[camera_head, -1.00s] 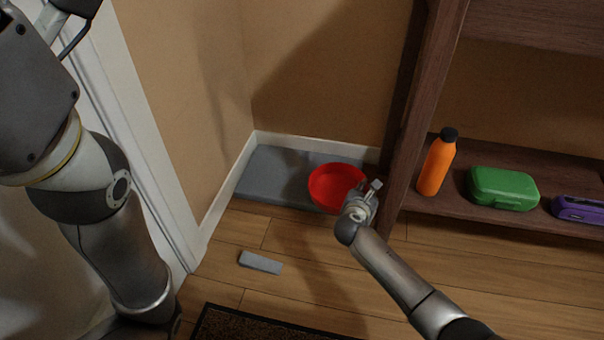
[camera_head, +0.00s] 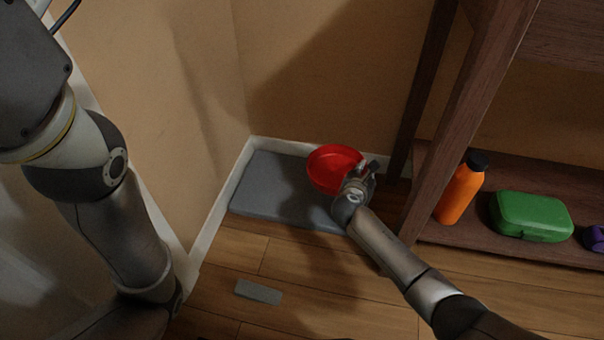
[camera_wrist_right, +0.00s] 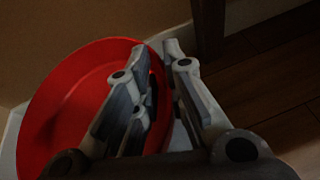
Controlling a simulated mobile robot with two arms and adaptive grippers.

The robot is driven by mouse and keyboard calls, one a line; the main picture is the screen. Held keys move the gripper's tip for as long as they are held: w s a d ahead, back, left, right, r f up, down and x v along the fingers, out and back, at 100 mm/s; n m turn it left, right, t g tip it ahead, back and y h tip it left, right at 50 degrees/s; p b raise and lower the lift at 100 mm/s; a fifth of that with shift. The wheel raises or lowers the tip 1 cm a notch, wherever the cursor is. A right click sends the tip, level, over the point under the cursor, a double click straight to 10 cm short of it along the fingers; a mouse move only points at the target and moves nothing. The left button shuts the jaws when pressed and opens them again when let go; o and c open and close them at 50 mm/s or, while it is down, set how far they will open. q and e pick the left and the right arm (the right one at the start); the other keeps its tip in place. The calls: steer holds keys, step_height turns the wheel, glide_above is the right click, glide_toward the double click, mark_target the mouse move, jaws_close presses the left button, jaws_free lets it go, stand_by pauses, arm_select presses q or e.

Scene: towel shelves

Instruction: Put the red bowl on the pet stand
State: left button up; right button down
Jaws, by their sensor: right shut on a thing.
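The red bowl (camera_head: 329,168) is at my right gripper (camera_head: 366,170), over the right part of the grey pet stand (camera_head: 272,187) in the corner. It appears slightly tilted. I cannot tell whether its base touches the stand. My right gripper is shut on the bowl's right rim and hides part of that side. In the right wrist view the bowl (camera_wrist_right: 70,105) fills the left, with the gripper fingers (camera_wrist_right: 166,50) on either side of its rim. My left arm shows at the left, but its gripper is out of view.
A wooden shelf post (camera_head: 455,130) stands close to the right of my right gripper. The low shelf holds an orange bottle (camera_head: 459,192), a green box (camera_head: 531,216) and a purple item (camera_head: 594,238). A small grey block (camera_head: 258,291) lies on the floor. Walls close off the corner.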

steer(key=shift+w, duration=0.25)
steer(key=shift+f, duration=0.2)
steer(key=f+b, duration=0.3)
steer(key=s+f+b, duration=0.1)
steer(key=f+b, duration=0.1)
steer(key=shift+d+f, duration=0.1)
steer(key=shift+f, duration=0.1)
steer(key=shift+w+f+b, duration=0.1)
steer(key=shift+f+b, duration=0.1)
steer(key=shift+b, duration=0.15)
steer(key=shift+w+f, duration=0.15)
steer(key=shift+f, duration=0.1)
step_height(320, 180, down, 3)
steer(key=b, duration=0.3)
steer(key=shift+f, duration=0.15)
